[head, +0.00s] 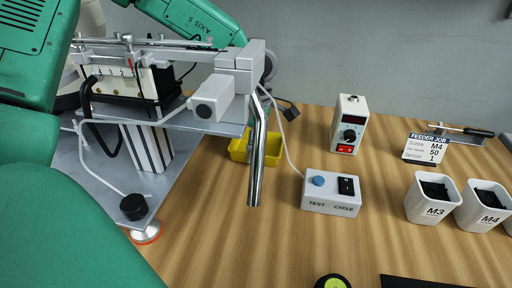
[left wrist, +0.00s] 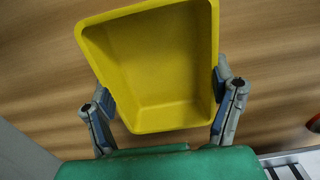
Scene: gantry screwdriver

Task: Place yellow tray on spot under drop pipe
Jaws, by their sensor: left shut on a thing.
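The yellow tray (head: 240,148) shows in the head view behind the drop pipe, at the right end of the feeder's grey plate. It is empty inside in the left wrist view (left wrist: 160,60). My left gripper (left wrist: 163,93) is shut on the tray, with a finger against each side wall. In the head view the feeder hides this gripper. The shiny metal drop pipe (head: 257,160) hangs down from the feeder's grey head (head: 240,65) and covers part of the tray. I cannot tell whether the tray touches the table. My right gripper is not in view.
A TEST/CYCLE switch box (head: 331,194) stands right of the pipe, with a cable (head: 287,145) running to it. A white control box (head: 349,125), M3 cup (head: 431,198) and M4 cup (head: 483,206) are farther right. The wooden table below the pipe is clear.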

